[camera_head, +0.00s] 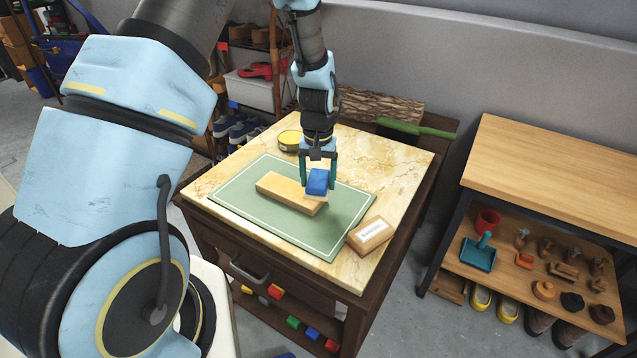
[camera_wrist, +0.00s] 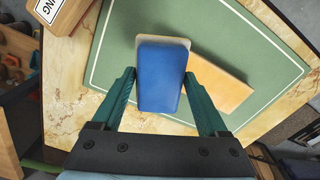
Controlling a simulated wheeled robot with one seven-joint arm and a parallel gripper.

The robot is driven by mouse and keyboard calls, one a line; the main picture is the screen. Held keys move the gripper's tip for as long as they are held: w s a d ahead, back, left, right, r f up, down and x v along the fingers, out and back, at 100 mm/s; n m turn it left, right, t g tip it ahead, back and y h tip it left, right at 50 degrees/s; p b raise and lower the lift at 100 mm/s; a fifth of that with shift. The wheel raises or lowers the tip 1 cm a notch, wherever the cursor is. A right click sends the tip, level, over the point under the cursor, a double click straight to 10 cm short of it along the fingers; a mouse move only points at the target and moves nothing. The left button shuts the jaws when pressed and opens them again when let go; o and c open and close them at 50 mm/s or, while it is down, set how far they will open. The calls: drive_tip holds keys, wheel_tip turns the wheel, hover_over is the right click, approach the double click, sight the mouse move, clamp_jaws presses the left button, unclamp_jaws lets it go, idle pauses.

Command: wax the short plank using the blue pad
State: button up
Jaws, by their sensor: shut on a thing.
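The short plank (camera_head: 292,193) is a light wooden block lying on the green mat (camera_head: 237,205). It also shows in the wrist view (camera_wrist: 222,84), partly hidden behind the pad. My gripper (camera_head: 318,181) is shut on the blue pad (camera_head: 317,182), which has a pale underside. In the wrist view the blue pad (camera_wrist: 160,72) sits between the two teal fingers. The pad is over the right end of the plank. I cannot tell whether it touches the plank.
A labelled wooden block (camera_head: 370,235) stands at the table's right front. A round yellow tin (camera_head: 289,140) is at the back left. A wooden bench (camera_head: 555,170) is to the right.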

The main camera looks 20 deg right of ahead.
sight(318, 178)
drive_tip(key=shift+r+p, duration=0.95)
drive_tip(key=shift+r, duration=0.85)
drive_tip(key=shift+w, duration=0.1)
